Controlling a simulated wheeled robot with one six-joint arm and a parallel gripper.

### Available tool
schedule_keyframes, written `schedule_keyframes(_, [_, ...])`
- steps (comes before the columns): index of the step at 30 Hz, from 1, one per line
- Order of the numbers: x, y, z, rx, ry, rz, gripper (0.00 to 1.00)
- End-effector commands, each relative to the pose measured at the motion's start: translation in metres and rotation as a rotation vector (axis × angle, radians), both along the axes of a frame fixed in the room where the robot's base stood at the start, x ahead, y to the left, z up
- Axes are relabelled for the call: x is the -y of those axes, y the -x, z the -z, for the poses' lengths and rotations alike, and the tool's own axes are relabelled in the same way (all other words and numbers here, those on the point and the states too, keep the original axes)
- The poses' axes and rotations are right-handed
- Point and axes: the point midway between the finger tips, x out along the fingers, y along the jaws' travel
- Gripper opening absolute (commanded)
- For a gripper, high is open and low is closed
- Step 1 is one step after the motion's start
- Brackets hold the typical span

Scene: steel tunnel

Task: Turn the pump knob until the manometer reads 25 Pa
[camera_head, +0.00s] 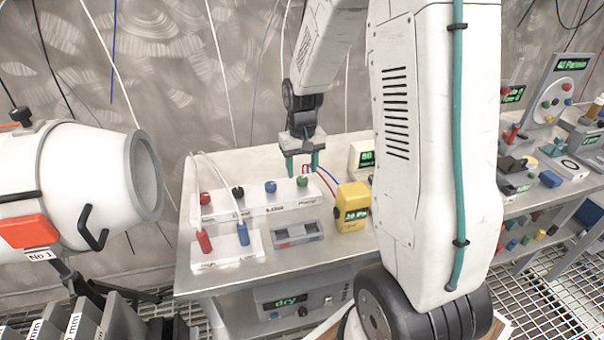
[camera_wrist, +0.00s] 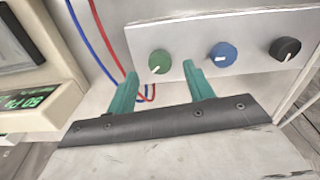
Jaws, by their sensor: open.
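The pump knob (camera_head: 302,181) is green and sits at the right end of a white panel, above a label that seems to read Pump. In the wrist view the green knob (camera_wrist: 159,62) has a white pointer line and lies between my two teal fingertips. My gripper (camera_head: 303,167) is open, with its fingers pointing down at the knob and a visible gap on both sides; contact is not evident.
The panel (camera_head: 255,205) also carries blue (camera_head: 270,187), black (camera_head: 238,192) and red (camera_head: 205,198) knobs. A beige box (camera_head: 362,157) with a green display stands behind the yellow meter. Red and blue tubes (camera_head: 325,180) run beside my gripper. A large white cylinder (camera_head: 75,170) is at left.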

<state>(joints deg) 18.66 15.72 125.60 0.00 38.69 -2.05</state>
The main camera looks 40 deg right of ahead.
Motion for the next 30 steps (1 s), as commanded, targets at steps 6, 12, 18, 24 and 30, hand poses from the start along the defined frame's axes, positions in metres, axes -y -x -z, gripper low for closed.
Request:
schedule_keyframes(6, [0.0, -0.001, -0.036, 0.004, 0.001, 0.0, 0.52])
schedule_keyframes(12, [0.0, 0.0, -0.048, 0.001, 0.0, 0.0, 0.52])
schedule_keyframes(18, [0.0, 0.0, -0.049, 0.0, 0.0, 0.0, 0.52])
schedule_keyframes(24, [0.0, 0.0, -0.049, 0.0, 0.0, 0.0, 0.52])
schedule_keyframes(30, [-0.002, 0.007, -0.048, -0.029, -0.01, 0.004, 0.52])
